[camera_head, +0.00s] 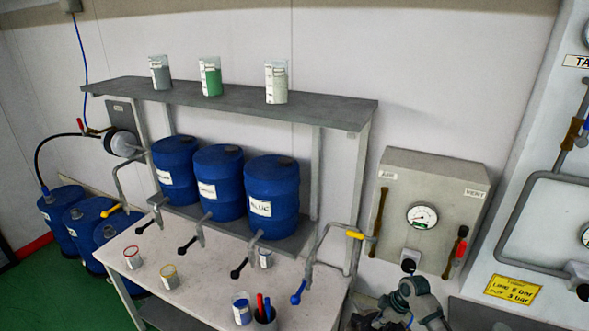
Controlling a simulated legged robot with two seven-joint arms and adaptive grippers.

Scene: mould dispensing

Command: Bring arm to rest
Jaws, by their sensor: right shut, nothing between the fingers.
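My right gripper (366,317) is at the bottom edge, right of the white bench (200,262), with part of it cut off by the frame. It is shut and holds nothing. My grey-green right arm shows beside it, below the grey gauge box. I see no object touching the gripper. My left gripper is not in view.
Three blue drums (218,185) stand on a shelf above the bench, with dark-handled taps below. The gauge box (450,192) is on the wall. Blue floor drums (95,220) stand left.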

